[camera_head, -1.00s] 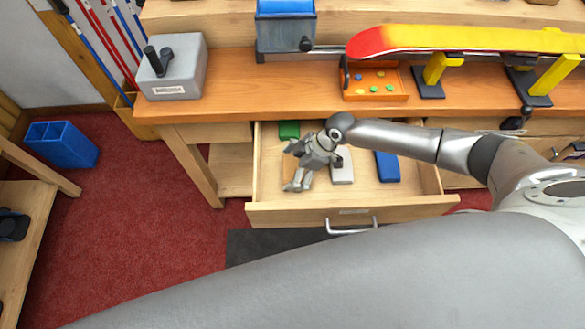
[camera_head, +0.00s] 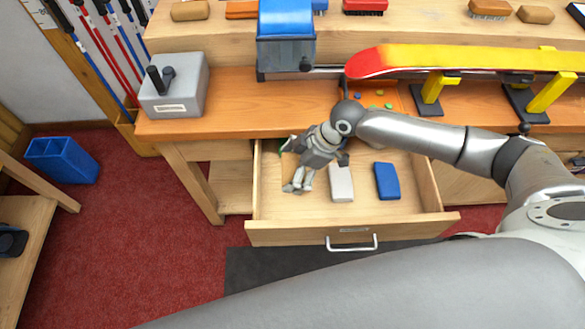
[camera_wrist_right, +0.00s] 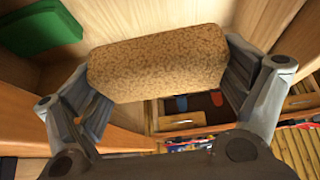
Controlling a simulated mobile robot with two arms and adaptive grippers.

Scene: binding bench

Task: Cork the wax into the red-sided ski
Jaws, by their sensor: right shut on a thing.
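My right gripper (camera_head: 297,186) is over the left part of the open drawer (camera_head: 400,228). In the right wrist view, my right gripper (camera_wrist_right: 165,85) is shut on a tan, speckled cork block (camera_wrist_right: 157,63), one finger at each end. In the head view the gripper mostly hides the cork. The ski (camera_head: 450,60), yellow on top with a red tip and red edge, lies level on yellow-topped supports (camera_head: 432,88) above the bench. My left gripper is not in view. No wax can be made out on the ski.
The drawer also holds a white block (camera_head: 341,182), a blue block (camera_head: 387,181) and a green block (camera_wrist_right: 40,25). A grey box (camera_head: 185,92) and a blue-topped container (camera_head: 286,35) stand on the bench.

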